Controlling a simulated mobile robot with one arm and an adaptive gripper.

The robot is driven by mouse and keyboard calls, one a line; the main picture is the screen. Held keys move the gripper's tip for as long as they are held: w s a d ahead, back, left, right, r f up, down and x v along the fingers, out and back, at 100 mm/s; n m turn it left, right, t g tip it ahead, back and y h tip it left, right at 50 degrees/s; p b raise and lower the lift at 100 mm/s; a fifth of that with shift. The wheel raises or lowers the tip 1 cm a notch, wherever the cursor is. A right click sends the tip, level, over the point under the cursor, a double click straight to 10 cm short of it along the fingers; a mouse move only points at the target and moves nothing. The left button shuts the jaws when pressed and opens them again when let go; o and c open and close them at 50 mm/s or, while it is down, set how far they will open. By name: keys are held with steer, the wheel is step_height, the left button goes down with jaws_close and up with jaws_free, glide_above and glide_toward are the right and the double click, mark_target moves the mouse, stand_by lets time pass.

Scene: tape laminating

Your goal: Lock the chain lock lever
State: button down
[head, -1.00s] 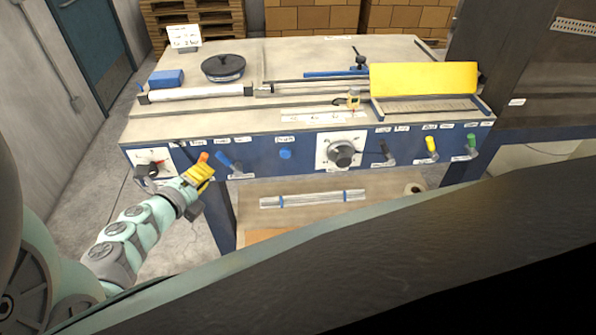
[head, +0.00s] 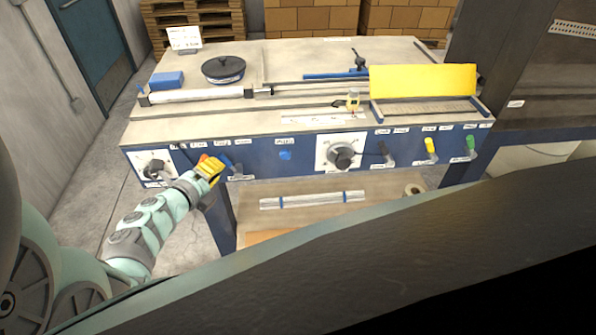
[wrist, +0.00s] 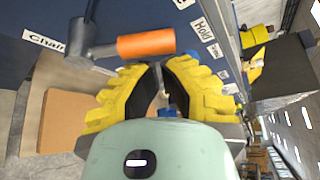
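The chain lock lever shows in the wrist view as an orange handle (wrist: 146,43) on a grey metal pivot, beside a label (wrist: 44,41) reading "Chain" with the rest cut off. The handle lies across the picture, just beyond my fingertips. My yellow-fingered gripper (wrist: 165,70) is partly open, with a gap between its dark pads and no handle between them. Whether a fingertip touches the handle I cannot tell. In the head view my gripper (head: 210,165) is at the machine's front panel, in front of the orange handle (head: 203,157) and mostly covering it.
A blue lever (head: 231,164) sits close to the right of my gripper. A dial (head: 153,168) is to its left. Further right are a blue button (head: 285,155), a large knob (head: 341,155), and black, yellow and green levers. Open floor lies left of the machine.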

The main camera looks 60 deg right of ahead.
mark_target(201, 161)
steer(key=shift+w+a+r+n+h+b, duration=0.1)
steer(key=shift+w+n+h+b, duration=0.15)
steer(key=shift+n+b, duration=0.2)
steer(key=shift+a+r+n+h+b, duration=0.1)
steer(key=shift+r+n+h+b, duration=0.05)
steer(key=shift+n+h+b, duration=0.25)
steer(key=shift+w+a+r, duration=0.1)
steer(key=shift+w+a, duration=0.05)
steer(key=shift+w, duration=0.05)
steer(key=w+n+h+b, duration=0.1)
steer(key=n+b, duration=0.1)
steer(key=a+r+n+h+b, duration=0.1)
steer(key=b, duration=0.1)
steer(key=shift+w+a+n, duration=0.25)
steer(key=shift+w+n, duration=0.1)
steer(key=shift+w, duration=0.05)
steer(key=shift+w+a+r+n+t+h+b, duration=0.1)
steer(key=shift+w+a+n+t+h+b, duration=0.35)
steer(key=shift+n, duration=0.5)
steer(key=shift+w+a+r+n+t+h+b, duration=0.2)
steer(key=shift+n+h+b, duration=0.3)
steer(key=shift+n, duration=0.4)
steer(key=shift+w+a+r+n+t+h+b, duration=0.1)
steer(key=shift+w+a+n+t+h+b, duration=0.25)
steer(key=shift+n+b, duration=0.45)
steer(key=shift+w, duration=0.1)
